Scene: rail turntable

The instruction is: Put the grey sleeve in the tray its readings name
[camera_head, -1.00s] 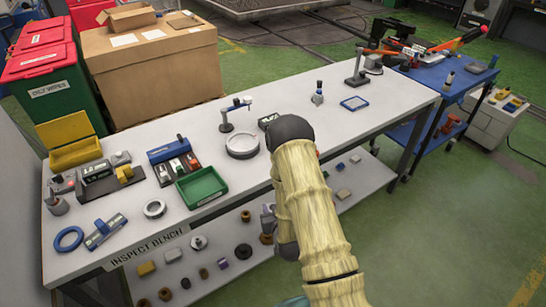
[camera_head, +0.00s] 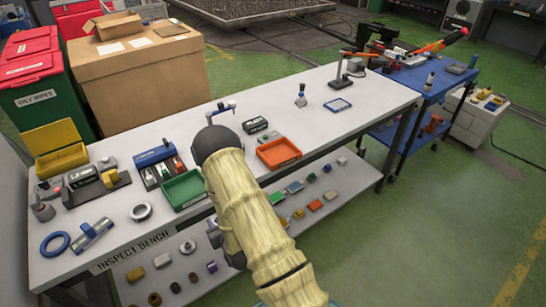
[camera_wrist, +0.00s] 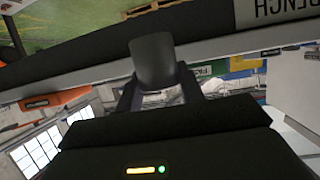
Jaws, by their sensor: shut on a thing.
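My gripper (camera_wrist: 155,88) is shut on a dark grey cylinder, the grey sleeve (camera_wrist: 153,58), which stands out between the two fingers in the wrist view. In the head view my own arm hides the gripper and the sleeve. A green tray (camera_head: 184,189) lies on the bench just left of my arm, and an orange tray (camera_head: 278,153) lies to its right.
The white bench (camera_head: 350,85) has a lower shelf with several small parts. A yellow bin (camera_head: 60,159), a grey ring (camera_head: 140,211), a blue ring (camera_head: 55,243) and a blue-backed rack (camera_head: 155,157) sit at the left. A blue cart (camera_head: 440,82) stands at the right end.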

